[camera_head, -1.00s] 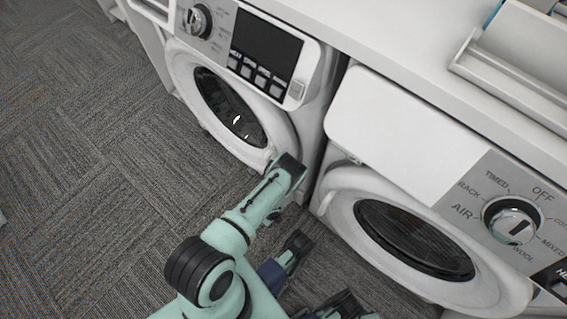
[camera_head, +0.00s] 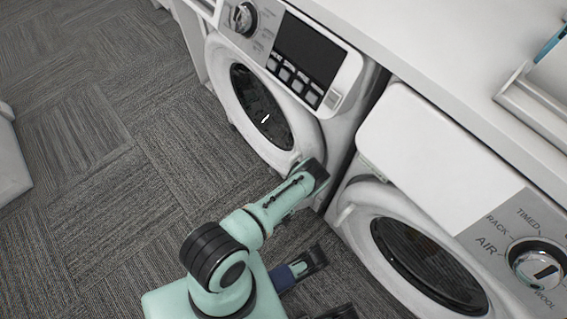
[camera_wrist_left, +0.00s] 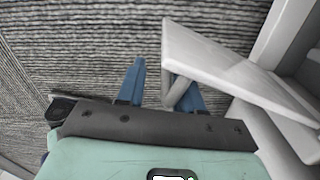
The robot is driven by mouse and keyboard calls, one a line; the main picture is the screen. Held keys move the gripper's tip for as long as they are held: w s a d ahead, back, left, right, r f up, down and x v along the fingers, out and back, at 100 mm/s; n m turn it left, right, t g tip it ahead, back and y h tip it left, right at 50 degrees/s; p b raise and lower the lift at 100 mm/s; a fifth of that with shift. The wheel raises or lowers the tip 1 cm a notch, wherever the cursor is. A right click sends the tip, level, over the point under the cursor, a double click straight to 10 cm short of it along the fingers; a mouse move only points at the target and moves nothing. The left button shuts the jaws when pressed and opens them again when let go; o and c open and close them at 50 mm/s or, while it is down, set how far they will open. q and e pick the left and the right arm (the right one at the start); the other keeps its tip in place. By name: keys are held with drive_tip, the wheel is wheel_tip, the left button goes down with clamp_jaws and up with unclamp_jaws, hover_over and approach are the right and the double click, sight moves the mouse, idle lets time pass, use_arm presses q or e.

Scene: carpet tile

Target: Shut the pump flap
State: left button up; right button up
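The pump flap (camera_wrist_left: 235,68) is a white panel in the left wrist view. It stands out from the white machine's side, so it is open. A light curved piece (camera_wrist_left: 172,90) hangs at its near end, between my left gripper's fingers and close to the right one. My left gripper (camera_wrist_left: 165,85) has its two blue fingers apart, with carpet showing between them. The right finger is partly overlapped by the flap; I cannot tell whether they touch. In the head view the flap and my left gripper's fingers are hidden. Blue and dark parts of mine show at the bottom edge.
A left washing machine (camera_head: 312,130) and a right machine (camera_head: 350,225) stand side by side under a white worktop (camera_head: 420,60). Both round doors look closed. Grey carpet (camera_head: 110,150) is clear to the left. A white object (camera_head: 10,165) stands at the far left edge.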

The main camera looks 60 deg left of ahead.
use_arm(q)
drive_tip(key=shift+w, duration=0.15)
drive_tip(key=shift+r, duration=0.3)
wheel_tip(320, 180, up, 6)
drive_tip(key=p, duration=0.3)
drive_tip(key=shift+w+r, duration=0.15)
drive_tip(key=shift+r, duration=0.05)
wheel_tip(320, 180, up, 6)
drive_tip(key=p, duration=0.2)
drive_tip(key=shift+r, duration=0.25)
use_arm(e)
drive_tip(key=s+a+r+y, duration=0.1)
drive_tip(key=a+r, duration=0.2)
drive_tip(key=r, duration=0.4)
drive_tip(key=shift+s+a+n, duration=0.15)
drive_tip(key=shift+s+n, duration=0.15)
drive_tip(key=shift+s, duration=0.1)
